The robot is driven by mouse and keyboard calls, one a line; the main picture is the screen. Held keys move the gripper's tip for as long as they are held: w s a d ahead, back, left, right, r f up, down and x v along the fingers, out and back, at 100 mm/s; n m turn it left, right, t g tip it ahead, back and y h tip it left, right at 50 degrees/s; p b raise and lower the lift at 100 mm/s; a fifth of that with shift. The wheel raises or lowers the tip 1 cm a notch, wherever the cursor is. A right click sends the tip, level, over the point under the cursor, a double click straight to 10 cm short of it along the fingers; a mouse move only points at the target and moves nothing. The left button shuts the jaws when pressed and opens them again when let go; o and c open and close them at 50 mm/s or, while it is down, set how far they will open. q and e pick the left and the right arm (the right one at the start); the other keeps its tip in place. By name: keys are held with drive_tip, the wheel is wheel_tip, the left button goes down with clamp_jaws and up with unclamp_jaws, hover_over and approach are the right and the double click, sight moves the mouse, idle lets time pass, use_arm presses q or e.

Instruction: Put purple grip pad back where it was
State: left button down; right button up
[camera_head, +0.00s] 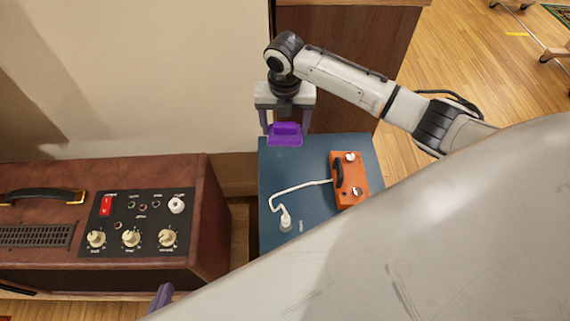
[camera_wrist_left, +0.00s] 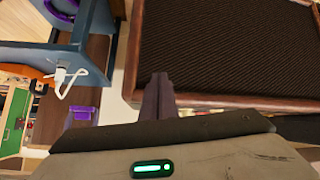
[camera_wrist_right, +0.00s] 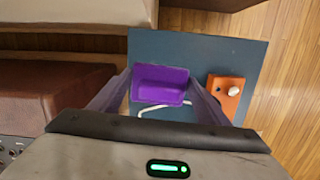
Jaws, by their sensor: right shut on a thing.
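The purple grip pad (camera_head: 285,134) is between the fingers of my right gripper (camera_head: 286,124), at the far edge of the blue tabletop (camera_head: 275,175). In the right wrist view the pad (camera_wrist_right: 161,85) shows as a purple rectangular block between both fingers. I cannot tell whether it touches the tabletop. My left gripper (camera_wrist_left: 157,97) has its fingertips together and empty, beside the amplifier's dark grille. In the head view only a purple fingertip of it (camera_head: 161,296) shows at the amplifier's lower edge; my pale arm hides the rest.
An orange pedal box (camera_head: 349,190) and a white cable (camera_head: 290,190) lie on the blue top. A brown amplifier (camera_head: 215,215) with knobs stands to the left. A brown wooden cabinet (camera_head: 365,50) stands behind. The left wrist view shows another purple item (camera_wrist_left: 82,113) lower down.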

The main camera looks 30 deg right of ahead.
drive_tip(key=shift+w+d+f+n, duration=0.1)
drive_tip(key=shift+w+f+n, duration=0.1)
drive_tip(key=shift+f+n, duration=0.1)
drive_tip(key=shift+f, duration=0.3)
use_arm(q)
drive_tip(key=d+f+b, duration=0.1)
drive_tip(key=b, duration=0.1)
drive_tip(key=w+f+b, duration=0.1)
drive_tip(key=b, duration=0.1)
drive_tip(key=shift+d+f+m+g+h, duration=0.25)
drive_tip(key=shift+d+m+g+h, duration=0.05)
drive_tip(key=shift+d+g, duration=0.1)
use_arm(e)
wheel_tip(320, 180, down, 9)
drive_tip(key=shift+f, duration=0.2)
drive_tip(key=o, duration=1.1)
drive_tip(key=shift+f, duration=0.15)
drive_tip(key=shift+c, duration=0.2)
drive_tip(key=shift+o, duration=0.2)
